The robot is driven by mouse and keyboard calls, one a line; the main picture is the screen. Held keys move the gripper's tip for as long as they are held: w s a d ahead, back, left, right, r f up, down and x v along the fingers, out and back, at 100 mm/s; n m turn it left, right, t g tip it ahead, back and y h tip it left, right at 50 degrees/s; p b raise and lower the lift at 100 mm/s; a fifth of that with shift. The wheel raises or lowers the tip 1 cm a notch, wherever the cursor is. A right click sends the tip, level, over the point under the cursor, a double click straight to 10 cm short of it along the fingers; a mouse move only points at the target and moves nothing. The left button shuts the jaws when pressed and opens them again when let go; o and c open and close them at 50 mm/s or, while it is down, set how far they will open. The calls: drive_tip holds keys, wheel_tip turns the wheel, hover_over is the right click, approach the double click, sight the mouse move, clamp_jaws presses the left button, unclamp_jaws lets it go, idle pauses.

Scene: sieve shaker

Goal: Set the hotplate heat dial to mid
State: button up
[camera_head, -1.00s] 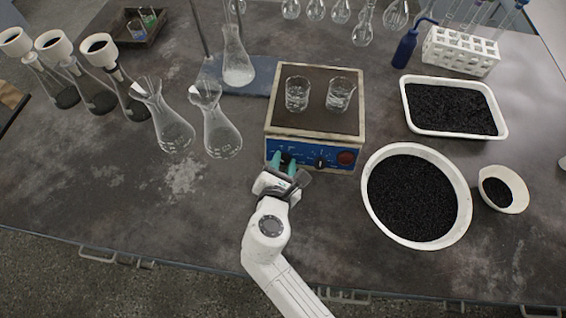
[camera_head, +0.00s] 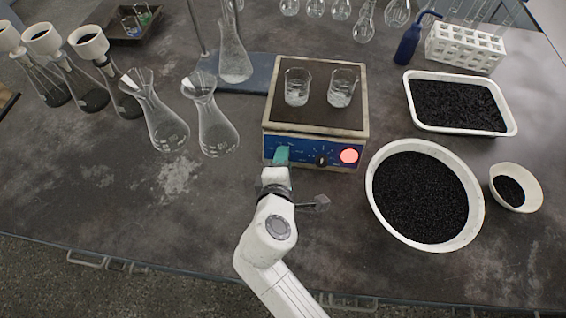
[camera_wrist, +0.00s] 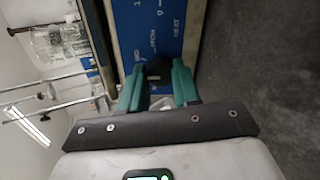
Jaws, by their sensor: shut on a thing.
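The hotplate (camera_head: 315,117) stands on the bench with a blue front panel that carries dial markings. My gripper (camera_head: 282,156) is at the left part of this panel, with its teal fingertips against it. In the wrist view my gripper (camera_wrist: 158,85) is shut on a black dial (camera_wrist: 158,68), one finger on each side. The dial's pointer is not readable, and my fingers hide this dial in the head view. A second black knob (camera_head: 321,160) sits mid-panel, free of my fingers. A round lamp (camera_head: 348,156) at the panel's right glows light red.
Two glass beakers (camera_head: 297,87) stand on the hotplate's top. A round white bowl (camera_head: 474,232) of black grains is close on the right. Two flasks (camera_head: 217,134) stand to the left. The bench in front is clear.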

drive_tip(key=m+b, duration=0.2)
drive_tip(key=m, duration=0.2)
drive_tip(key=shift+d+f+m+b, duration=0.1)
drive_tip(key=shift+f+m+b, duration=0.05)
drive_tip(key=shift+m+b, duration=0.2)
drive_tip(key=shift+m, duration=0.25)
drive_tip(key=o, duration=1.1)
drive_tip(key=shift+c, duration=0.2)
drive_tip(key=v, duration=1.1)
